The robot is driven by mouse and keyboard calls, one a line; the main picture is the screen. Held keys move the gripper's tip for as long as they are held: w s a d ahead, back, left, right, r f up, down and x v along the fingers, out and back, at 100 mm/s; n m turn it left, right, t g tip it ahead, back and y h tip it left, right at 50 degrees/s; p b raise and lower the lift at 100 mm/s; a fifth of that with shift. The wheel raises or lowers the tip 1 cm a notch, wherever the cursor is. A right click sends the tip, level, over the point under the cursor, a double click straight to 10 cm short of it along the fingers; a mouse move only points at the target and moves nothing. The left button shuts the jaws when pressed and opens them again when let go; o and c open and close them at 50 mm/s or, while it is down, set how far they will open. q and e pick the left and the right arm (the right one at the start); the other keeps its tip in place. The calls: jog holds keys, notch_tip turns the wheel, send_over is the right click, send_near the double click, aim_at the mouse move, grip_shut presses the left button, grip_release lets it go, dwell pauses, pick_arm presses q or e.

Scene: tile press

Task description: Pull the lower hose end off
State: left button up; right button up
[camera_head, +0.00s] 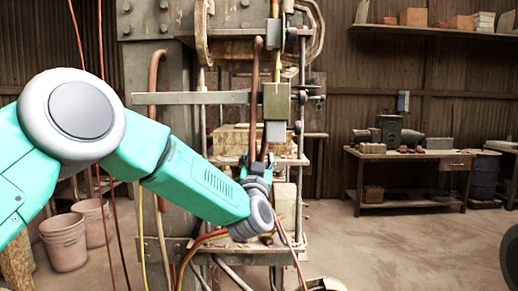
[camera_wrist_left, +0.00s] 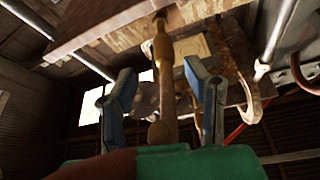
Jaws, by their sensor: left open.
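The press (camera_head: 276,100) stands in the middle of the head view. A brown hose (camera_head: 257,75) runs down its front and passes behind my left gripper (camera_head: 257,163), which is at the height of the press's lower plate. In the left wrist view, my left gripper (camera_wrist_left: 163,95) has its two blue-grey fingers spread apart. A brown hose-like piece with a thicker fitting (camera_wrist_left: 162,55) lies between them, with gaps on both sides. Its upper end meets the underside of a plate (camera_wrist_left: 110,25). I cannot tell for certain that this is the lower hose end. My right gripper is not in view.
Other hoses (camera_head: 205,238) hang low beside my left wrist. A horizontal grey bar (camera_head: 190,98) and a steel column (camera_head: 160,60) stand close to my arm. Buckets (camera_head: 65,243) are at left. A workbench (camera_head: 408,155) is at right, with open floor before it.

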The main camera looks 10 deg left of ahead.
aim_at(258, 147)
pick_arm(q)
jog(key=x, duration=0.4)
jog(key=a+x, duration=0.1)
jog(key=x, duration=0.1)
jog(key=shift+w+a, duration=0.15)
jog(key=shift+w, duration=0.1)
jog(key=shift+d+r, duration=0.1)
jog(key=shift+d, duration=0.45)
jog(key=shift+c, duration=0.8)
jog(key=shift+d, duration=0.1)
jog(key=c, duration=0.7)
grip_shut()
jog(key=shift+s+a+f, duration=0.2)
jog(key=shift+s+a, duration=0.05)
jog(key=shift+s, duration=0.1)
jog(key=s, duration=0.2)
jog(key=shift+s+d+r, duration=0.2)
jog(key=shift+s+d, duration=0.15)
jog(key=shift+d, duration=0.05)
jog(key=shift+d+f, duration=0.1)
jog(key=shift+d, duration=0.05)
jog(key=o, duration=0.9)
grip_release()
jog(key=shift+a, duration=0.2)
jog(key=shift+c, duration=0.2)
jog(key=shift+a, duration=0.15)
